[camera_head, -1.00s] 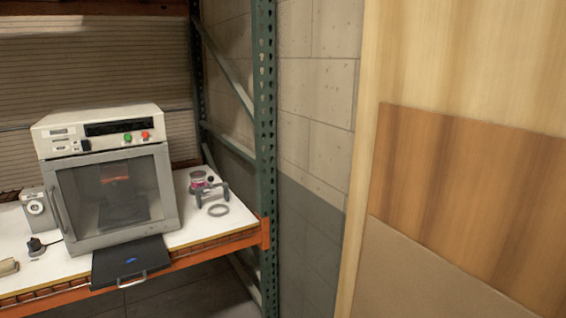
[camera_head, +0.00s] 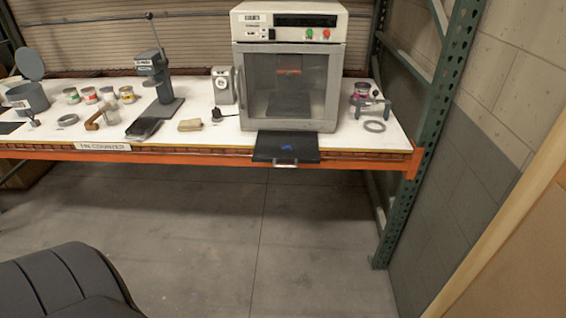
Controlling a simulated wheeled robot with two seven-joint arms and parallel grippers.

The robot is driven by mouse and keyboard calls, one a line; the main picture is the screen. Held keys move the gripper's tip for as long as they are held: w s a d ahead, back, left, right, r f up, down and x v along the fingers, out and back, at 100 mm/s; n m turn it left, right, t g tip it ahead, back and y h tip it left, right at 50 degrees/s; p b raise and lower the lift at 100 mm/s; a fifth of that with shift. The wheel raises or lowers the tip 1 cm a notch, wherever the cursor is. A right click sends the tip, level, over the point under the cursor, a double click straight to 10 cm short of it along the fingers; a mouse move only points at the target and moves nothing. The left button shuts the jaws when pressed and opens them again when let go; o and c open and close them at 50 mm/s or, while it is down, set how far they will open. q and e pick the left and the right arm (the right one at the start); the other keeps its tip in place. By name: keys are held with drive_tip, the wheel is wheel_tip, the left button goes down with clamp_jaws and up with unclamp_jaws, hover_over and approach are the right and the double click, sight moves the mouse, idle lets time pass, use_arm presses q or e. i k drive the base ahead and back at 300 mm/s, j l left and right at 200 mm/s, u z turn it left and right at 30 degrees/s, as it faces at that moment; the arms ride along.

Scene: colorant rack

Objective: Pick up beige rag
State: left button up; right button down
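The beige rag (camera_head: 190,125) is a small folded cloth lying flat on the white shelf top, near its front edge. It lies to the right of a black flat item and to the left of a small grey device. Neither of my grippers shows in the head view.
The white shelf (camera_head: 218,136) has an orange front beam. A white oven-like machine (camera_head: 288,65), a black tray (camera_head: 285,148), a lever press (camera_head: 160,80), several small cans (camera_head: 107,95) and a black pouch (camera_head: 143,128) are nearby. A green post (camera_head: 440,120) stands right.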

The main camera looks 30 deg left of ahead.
sight(193, 125)
drive_tip(key=u, duration=1.7)
